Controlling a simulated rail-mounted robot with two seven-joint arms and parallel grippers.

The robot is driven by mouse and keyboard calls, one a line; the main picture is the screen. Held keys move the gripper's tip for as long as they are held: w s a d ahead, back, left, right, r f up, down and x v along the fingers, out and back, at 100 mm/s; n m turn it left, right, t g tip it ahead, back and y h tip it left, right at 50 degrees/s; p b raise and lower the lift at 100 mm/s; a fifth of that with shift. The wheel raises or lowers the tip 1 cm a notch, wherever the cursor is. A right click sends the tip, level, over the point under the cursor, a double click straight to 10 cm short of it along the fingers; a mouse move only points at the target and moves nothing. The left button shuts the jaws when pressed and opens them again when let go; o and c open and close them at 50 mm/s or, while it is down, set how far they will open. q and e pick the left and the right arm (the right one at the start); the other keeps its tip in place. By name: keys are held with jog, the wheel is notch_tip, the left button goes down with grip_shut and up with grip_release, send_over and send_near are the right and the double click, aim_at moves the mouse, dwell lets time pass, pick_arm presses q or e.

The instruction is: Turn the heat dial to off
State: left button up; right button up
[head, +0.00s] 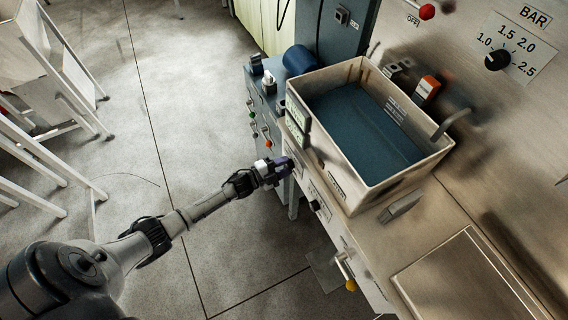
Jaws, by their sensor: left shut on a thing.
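My left gripper (284,167) reaches in from the left to the front face of the steel machine, below the basin's near left corner. It is shut on a knob there, in the place of the heat dial. The fingers hide nearly all of this dial, so its pointer and setting cannot be read. A black knob (315,205) sits on the same front face, to the right of and below the gripper, apart from it. The small labels on this face are too small to read. My right gripper is not in view.
A rectangular basin (350,195) holding dark blue liquid stands above the front face. A yellow-tipped lever (350,285) sticks out lower right. A control box with small buttons (267,143) is behind the gripper. A BAR dial (497,60) is at upper right.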

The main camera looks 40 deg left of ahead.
pick_arm(q)
jog(key=shift+n+p, duration=0.8)
jog(key=shift+n, duration=2)
jog(key=shift+f, duration=0.1)
jog(key=o, duration=0.9)
jog(key=shift+o, duration=0.2)
jog(key=p+v, duration=0.1)
jog(key=v, duration=1.2)
jog(key=shift+s+p, duration=0.4)
jog(key=shift+a, duration=0.1)
